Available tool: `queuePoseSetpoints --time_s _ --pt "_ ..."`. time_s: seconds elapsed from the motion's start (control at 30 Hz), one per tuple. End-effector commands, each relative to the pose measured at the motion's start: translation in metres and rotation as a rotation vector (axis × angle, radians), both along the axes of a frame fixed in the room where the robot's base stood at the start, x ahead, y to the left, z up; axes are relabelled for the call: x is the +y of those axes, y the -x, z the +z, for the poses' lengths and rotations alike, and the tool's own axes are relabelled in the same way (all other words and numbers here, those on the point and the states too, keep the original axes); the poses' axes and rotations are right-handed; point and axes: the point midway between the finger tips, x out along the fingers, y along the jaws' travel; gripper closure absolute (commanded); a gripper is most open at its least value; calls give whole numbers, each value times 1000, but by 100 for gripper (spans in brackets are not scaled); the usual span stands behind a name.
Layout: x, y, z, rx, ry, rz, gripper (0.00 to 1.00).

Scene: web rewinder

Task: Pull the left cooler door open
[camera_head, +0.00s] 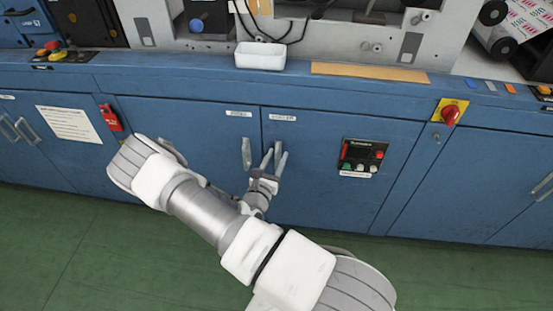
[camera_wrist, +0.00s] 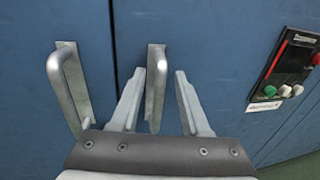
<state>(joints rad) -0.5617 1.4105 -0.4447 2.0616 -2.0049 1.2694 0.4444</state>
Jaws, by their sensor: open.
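Two blue cabinet doors sit side by side and look closed, the left door (camera_head: 205,125) and the right door (camera_head: 310,200). Small labels at their tops are too small to read surely. The left door's metal bar handle (camera_head: 246,153) also shows in the wrist view (camera_wrist: 66,88), left of both fingers. The right door's upright handle (camera_wrist: 156,85) lies between my fingers in the wrist view, nearer the left finger. My gripper (camera_head: 275,153) is open in front of this handle, and its fingers (camera_wrist: 160,75) point at the doors. Finger contact and depth around the handle cannot be told.
A control panel (camera_head: 361,158) with buttons is on the right door. A red rotary switch (camera_head: 450,114) sits farther right and a red lockout tag (camera_head: 111,118) farther left. A white tray (camera_head: 260,56) stands on the ledge above. The green floor (camera_head: 60,230) in front looks clear.

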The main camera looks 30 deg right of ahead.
Motion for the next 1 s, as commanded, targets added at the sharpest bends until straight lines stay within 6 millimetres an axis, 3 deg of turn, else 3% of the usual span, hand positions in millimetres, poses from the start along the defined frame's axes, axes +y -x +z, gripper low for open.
queuePoseSetpoints --time_s 0.3,0.57,1.0 --pt "-2 -2 0 0 0 0 56" --pt "-1 -2 0 0 0 0 100" --pt "-1 -2 0 0 0 0 100"
